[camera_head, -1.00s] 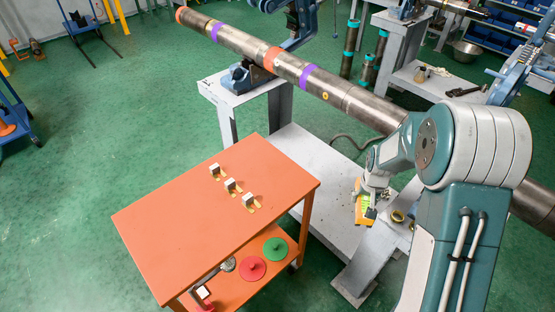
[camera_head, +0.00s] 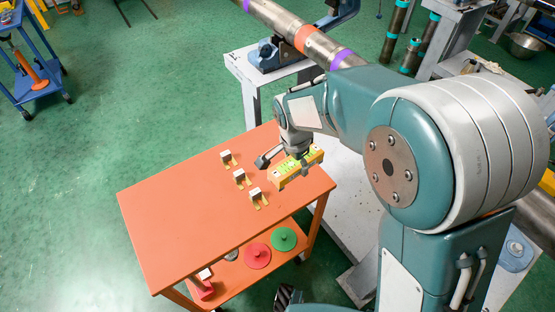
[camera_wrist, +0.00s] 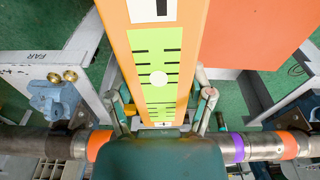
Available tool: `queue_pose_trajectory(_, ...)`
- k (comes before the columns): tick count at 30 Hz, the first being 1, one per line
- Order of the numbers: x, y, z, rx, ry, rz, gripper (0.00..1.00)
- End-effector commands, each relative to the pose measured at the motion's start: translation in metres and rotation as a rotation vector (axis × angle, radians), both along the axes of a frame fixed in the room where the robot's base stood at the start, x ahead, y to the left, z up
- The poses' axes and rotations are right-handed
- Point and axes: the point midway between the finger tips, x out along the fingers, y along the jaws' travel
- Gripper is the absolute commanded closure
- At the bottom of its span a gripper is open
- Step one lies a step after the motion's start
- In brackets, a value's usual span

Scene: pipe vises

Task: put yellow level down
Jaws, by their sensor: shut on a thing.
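The yellow level (camera_head: 297,167) has a yellow-green face with black marks and orange-yellow sides. My gripper (camera_head: 284,160) is shut on it and holds it near the right back edge of the orange table (camera_head: 180,225), close to the small white-topped blocks. Whether the level touches the table top cannot be told. In the wrist view the level (camera_wrist: 158,70) runs up the picture between my gripper's fingers (camera_wrist: 160,110), and the orange table (camera_wrist: 255,30) shows at the upper right.
Three small blocks (camera_head: 239,177) stand in a row on the table top. A red disc (camera_head: 257,256) and a green disc (camera_head: 284,239) lie on the lower shelf. The table's left half is clear. A long pipe (camera_head: 285,30) lies in a vise behind.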

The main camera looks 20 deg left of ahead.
Motion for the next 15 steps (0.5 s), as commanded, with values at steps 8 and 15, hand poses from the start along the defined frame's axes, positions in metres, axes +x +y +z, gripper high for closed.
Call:
queue_pose_trajectory(8,-0.02,0.03,0.012,-0.009,-0.017,-0.096,0.93)
queue_pose_trajectory(15,0.019,0.045,-0.008,-0.01,-0.015,-0.099,0.93)
